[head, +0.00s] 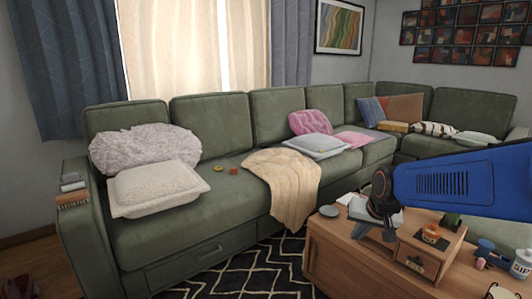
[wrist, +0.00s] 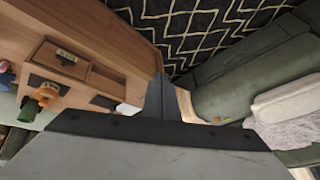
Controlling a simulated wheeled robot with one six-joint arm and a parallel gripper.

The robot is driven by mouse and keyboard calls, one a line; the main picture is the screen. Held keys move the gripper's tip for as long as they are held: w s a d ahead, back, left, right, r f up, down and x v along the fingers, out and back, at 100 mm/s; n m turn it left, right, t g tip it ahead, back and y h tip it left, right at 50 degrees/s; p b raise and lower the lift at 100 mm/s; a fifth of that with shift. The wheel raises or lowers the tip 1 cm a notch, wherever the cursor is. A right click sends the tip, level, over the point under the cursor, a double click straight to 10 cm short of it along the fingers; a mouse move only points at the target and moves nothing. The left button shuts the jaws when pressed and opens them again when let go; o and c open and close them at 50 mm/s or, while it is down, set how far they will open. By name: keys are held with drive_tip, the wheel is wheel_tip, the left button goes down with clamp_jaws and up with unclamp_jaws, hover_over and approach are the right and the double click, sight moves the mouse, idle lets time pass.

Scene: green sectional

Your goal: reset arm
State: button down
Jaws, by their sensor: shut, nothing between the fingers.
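My gripper (head: 376,228) hangs from the end of my blue arm on the right of the head view, in front of or above the wooden table (head: 345,260). In the wrist view my gripper (wrist: 160,82) has its two dark fingers together, with nothing between them. The tabletop fills the left of that view. The exact height of the fingers above the table is hard to tell.
A green sectional (head: 220,200) with pillows and a cream throw (head: 285,180) stands behind the table. A patterned rug (head: 262,272) lies below.

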drive_tip(key=s+d+n, duration=0.2)
drive_tip(key=s, duration=2.3)
drive_tip(key=shift+s+r+n+g+h, duration=0.2)
drive_tip(key=shift+r+n+g+h, duration=0.1)
drive_tip(key=shift+r+n+g, duration=0.1)
